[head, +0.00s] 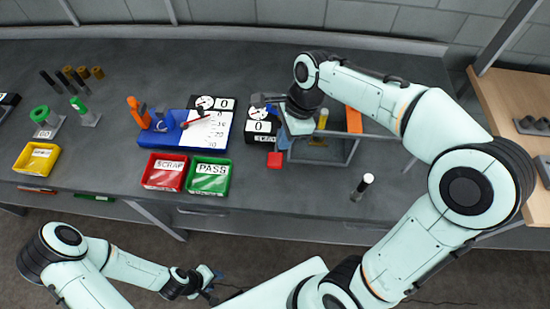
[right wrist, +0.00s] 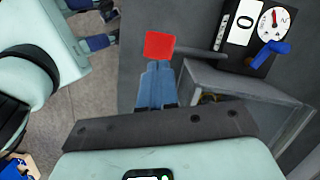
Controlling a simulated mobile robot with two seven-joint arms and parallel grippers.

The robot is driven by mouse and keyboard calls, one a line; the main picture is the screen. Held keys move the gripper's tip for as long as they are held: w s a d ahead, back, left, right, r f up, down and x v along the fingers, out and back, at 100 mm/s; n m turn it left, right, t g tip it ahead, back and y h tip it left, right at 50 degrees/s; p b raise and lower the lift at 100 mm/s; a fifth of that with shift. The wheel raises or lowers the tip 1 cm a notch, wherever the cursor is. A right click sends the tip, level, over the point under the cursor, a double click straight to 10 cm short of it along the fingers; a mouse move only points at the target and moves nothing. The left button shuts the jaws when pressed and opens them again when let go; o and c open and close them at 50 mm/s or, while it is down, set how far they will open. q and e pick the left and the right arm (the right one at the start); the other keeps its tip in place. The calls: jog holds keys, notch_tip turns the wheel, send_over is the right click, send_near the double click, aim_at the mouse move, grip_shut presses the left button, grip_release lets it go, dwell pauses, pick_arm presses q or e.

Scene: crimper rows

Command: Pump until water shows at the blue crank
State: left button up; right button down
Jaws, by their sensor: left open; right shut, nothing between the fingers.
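A red block (head: 274,160) sits at the end of a thin grey rod (right wrist: 200,50), seen in the right wrist view. My right gripper (head: 283,142) is shut and empty. Its blue fingertips (right wrist: 158,68) are right beside the red block (right wrist: 159,45); I cannot tell whether they touch it. A blue crank (right wrist: 272,52) is on a black box with a round dial (right wrist: 272,22) and a counter (right wrist: 241,22) reading 0. In the head view this counter (head: 262,126) is partly beside my right arm. No water is visible. My left gripper (head: 210,285) is open, low in front of the table.
A grey-framed clear box (head: 340,153) stands right of the red block. Red SCRAP (head: 165,185) and green PASS (head: 210,189) trays are to the left, before a blue device (head: 168,138) with a white scale. A dark cylinder with white top (head: 362,186) stands at the right.

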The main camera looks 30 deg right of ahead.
aim_at(277, 159)
jog(key=x, duration=0.1)
jog(key=b+x, duration=0.1)
jog(key=x, duration=0.2)
jog(key=shift+s+b, duration=0.25)
jog(key=shift+b, duration=0.15)
jog(key=shift+w+f+b, duration=0.1)
jog(key=shift+f+b, duration=0.2)
jog(key=shift+f, duration=0.2)
pick_arm(q)
jog(key=s+f, duration=0.3)
jog(key=shift+s+f, duration=0.35)
jog(key=shift+f, duration=0.05)
pick_arm(e)
jog(key=shift+w+a, duration=0.1)
